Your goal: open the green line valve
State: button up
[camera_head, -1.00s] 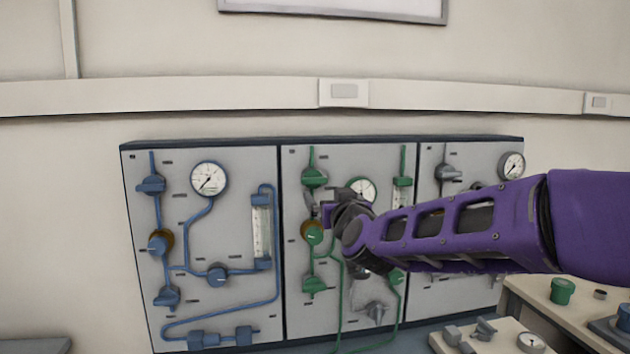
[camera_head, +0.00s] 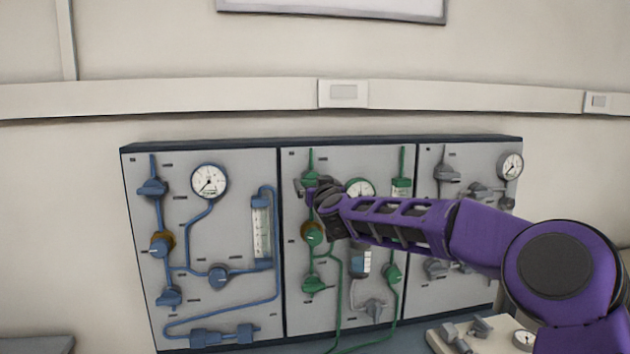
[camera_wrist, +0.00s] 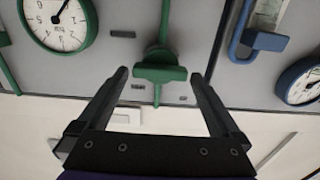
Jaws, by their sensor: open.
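The green line panel (camera_head: 296,300) is the middle one. Its upper valve, with a green handle (camera_head: 308,170), is partly hidden by my gripper (camera_head: 308,192). In the wrist view, the green handle (camera_wrist: 160,74) lies crosswise to its pipe, between the two dark fingers of my gripper (camera_wrist: 159,76). The fingers are open, with a gap on each side of the handle. A lower green valve (camera_head: 316,285) and a green knob with a brass-coloured collar (camera_head: 312,233) show below on the same line.
The blue line panel (camera_head: 240,300) is to the left and a grey line panel (camera_head: 430,300) to the right. A green line gauge (camera_head: 360,188) is partly behind my arm. A bench with loose fittings (camera_head: 480,338) stands at the lower right.

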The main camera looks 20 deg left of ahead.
jog(key=shift+w+a, duration=0.25)
jog(key=shift+w, duration=0.1)
jog(key=c, duration=1.1)
jog(key=shift+c, duration=0.2)
jog(key=shift+m, duration=0.3)
jog(key=m+b, duration=0.4)
jog(key=m, duration=0.4)
jog(key=m+b, duration=0.4)
jog(key=m, duration=0.5)
jog(key=shift+w+d+f, duration=0.1)
jog(key=shift+d+f, duration=0.1)
jog(key=shift+m, duration=0.4)
